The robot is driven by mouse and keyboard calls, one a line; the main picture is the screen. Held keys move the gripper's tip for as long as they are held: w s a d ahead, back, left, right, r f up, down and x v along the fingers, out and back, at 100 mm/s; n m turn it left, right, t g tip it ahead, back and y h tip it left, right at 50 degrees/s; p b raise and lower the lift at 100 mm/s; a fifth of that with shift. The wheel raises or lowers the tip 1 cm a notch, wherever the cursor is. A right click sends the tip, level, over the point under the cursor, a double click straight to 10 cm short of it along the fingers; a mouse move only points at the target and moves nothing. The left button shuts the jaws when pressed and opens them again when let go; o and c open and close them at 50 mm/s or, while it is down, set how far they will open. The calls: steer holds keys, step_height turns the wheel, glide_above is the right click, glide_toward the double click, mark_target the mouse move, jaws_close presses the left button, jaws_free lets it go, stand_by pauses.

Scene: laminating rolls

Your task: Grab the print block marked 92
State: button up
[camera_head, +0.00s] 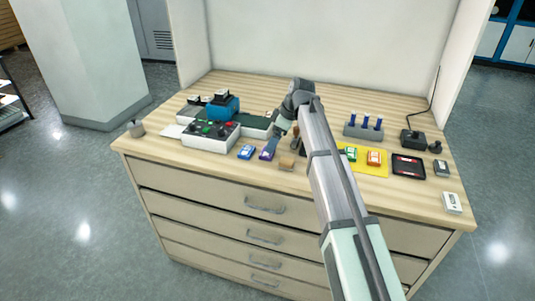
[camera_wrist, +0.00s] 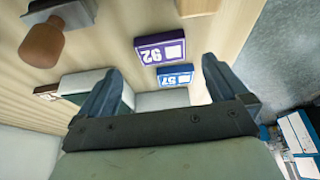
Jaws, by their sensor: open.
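The print block marked 92 (camera_wrist: 160,47) is purple with a white square and lies flat on the wooden top in the wrist view. In the head view the purple block (camera_head: 266,155) lies near the front edge, left of my arm. A blue block marked 57 (camera_wrist: 175,75) lies beside it; it also shows in the head view (camera_head: 246,152). My gripper (camera_wrist: 161,70) is open and empty, its two fingers apart on either side of the blocks in the picture. In the head view my gripper (camera_head: 277,138) is just above and behind the purple block, not visibly touching it.
A tool with a brown knob (camera_wrist: 42,45) stands nearby. A control box (camera_head: 210,135) with buttons stands left. A yellow mat (camera_head: 372,170) with green and orange blocks lies right, beside a black tray (camera_head: 408,166).

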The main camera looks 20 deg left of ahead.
steer(key=shift+x, duration=2.5)
steer(key=shift+s+d, duration=0.1)
steer(key=c, duration=1.1)
